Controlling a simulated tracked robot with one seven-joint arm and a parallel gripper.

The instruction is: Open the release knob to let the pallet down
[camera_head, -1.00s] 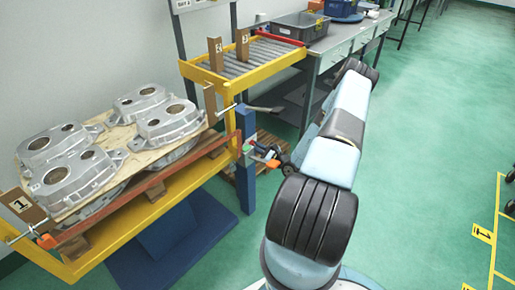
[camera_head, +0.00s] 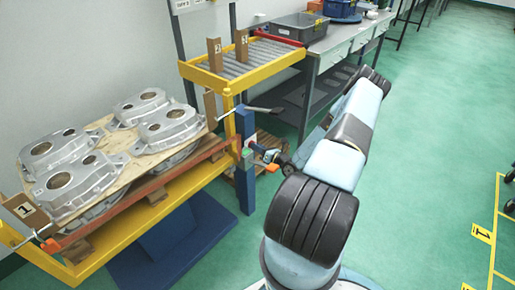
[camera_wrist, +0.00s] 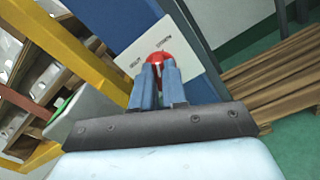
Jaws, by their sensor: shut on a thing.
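A red round knob (camera_wrist: 158,61) sits on a white lettered plate (camera_wrist: 140,45) on a blue post, in the wrist view. My gripper (camera_wrist: 159,70) is shut on the knob, its two blue fingers on either side of it. The wooden pallet (camera_head: 165,190) lies on a yellow lift frame (camera_head: 160,215) at the left. It bears several aluminium castings (camera_head: 65,187) on a board.
A green button (camera_wrist: 62,108) on a pale box is beside my gripper. An orange-ended handle (camera_head: 272,168) sticks out by the post. A yellow roller table (camera_head: 232,82) and grey workbench (camera_head: 345,42) stand behind.

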